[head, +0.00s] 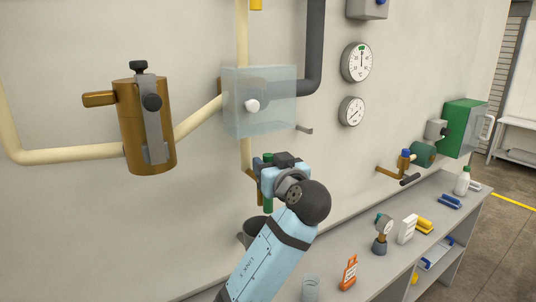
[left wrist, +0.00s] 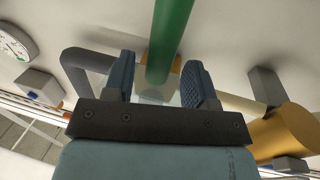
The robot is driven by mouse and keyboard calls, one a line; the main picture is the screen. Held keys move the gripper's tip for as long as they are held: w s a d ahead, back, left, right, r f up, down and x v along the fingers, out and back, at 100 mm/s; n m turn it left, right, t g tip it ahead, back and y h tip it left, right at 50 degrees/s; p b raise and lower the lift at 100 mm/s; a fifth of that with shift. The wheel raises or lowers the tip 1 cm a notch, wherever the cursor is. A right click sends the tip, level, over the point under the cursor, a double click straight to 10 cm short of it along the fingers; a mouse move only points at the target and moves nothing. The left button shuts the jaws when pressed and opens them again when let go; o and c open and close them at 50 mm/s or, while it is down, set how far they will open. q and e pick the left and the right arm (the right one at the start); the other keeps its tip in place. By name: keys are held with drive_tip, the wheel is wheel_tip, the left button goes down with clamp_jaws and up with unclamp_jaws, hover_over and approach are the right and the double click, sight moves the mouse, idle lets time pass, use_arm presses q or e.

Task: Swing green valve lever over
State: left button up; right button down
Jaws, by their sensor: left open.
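The green valve lever (head: 268,159) hangs down below the clear box on the wall, beside a brass pipe piece. My left gripper (head: 263,180) is at the lever and hides part of it. In the left wrist view the lever (left wrist: 170,38) runs as a green bar between the two spread blue fingers of my left gripper (left wrist: 162,84). A gap shows on the side of the right finger, so it is not clamped. Whether the left finger touches it I cannot tell. My right gripper is in neither view.
The clear box (head: 235,112) sits on the pipes just above my left gripper. A large brass filter body (head: 130,125) is on the wall at left. A brass valve with a blue knob (head: 405,154) is at right. A grey bench (head: 385,272) below carries bottles and small items.

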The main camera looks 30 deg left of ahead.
use_arm(q)
drive_tip(key=shift+x, duration=1.05)
drive_tip(key=shift+d, duration=0.1)
clamp_jaws()
drive_tip(key=shift+f, duration=0.1)
